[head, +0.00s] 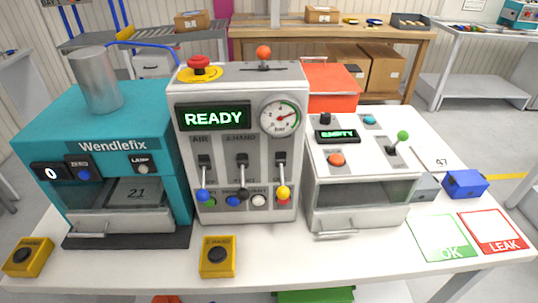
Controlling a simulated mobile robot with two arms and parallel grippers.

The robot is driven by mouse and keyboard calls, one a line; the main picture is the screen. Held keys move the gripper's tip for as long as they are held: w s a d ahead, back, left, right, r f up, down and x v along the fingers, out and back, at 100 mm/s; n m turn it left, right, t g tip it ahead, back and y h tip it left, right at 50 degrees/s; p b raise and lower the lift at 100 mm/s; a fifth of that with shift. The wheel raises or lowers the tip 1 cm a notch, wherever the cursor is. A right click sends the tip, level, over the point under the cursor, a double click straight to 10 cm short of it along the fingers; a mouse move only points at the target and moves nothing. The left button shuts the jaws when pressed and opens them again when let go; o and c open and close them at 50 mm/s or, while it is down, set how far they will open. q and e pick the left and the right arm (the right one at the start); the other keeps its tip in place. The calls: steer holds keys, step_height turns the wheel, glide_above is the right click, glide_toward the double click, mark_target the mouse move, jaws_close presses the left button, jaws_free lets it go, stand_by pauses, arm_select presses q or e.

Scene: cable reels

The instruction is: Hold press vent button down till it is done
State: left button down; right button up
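Neither of my grippers shows in the head view. A grey control panel (239,150) stands in the middle of the table, with a lit green READY display (214,117). Low on it are a green button (211,202), a blue button (233,201) and a white button (259,201). Their labels are too small to read surely, so I cannot tell which is the press vent button. Three levers with blue (203,195), black (243,194) and yellow (284,193) knobs hang above or beside them. A round bar gauge (280,117) sits at upper right.
A teal Wendlefix machine (115,125) stands left, and a white machine (370,150) reading EMPTY (337,135) right. Two yellow button boxes (27,257) (217,257) lie in front. OK (443,238) and LEAK (494,231) mats and a blue block (465,184) are at right.

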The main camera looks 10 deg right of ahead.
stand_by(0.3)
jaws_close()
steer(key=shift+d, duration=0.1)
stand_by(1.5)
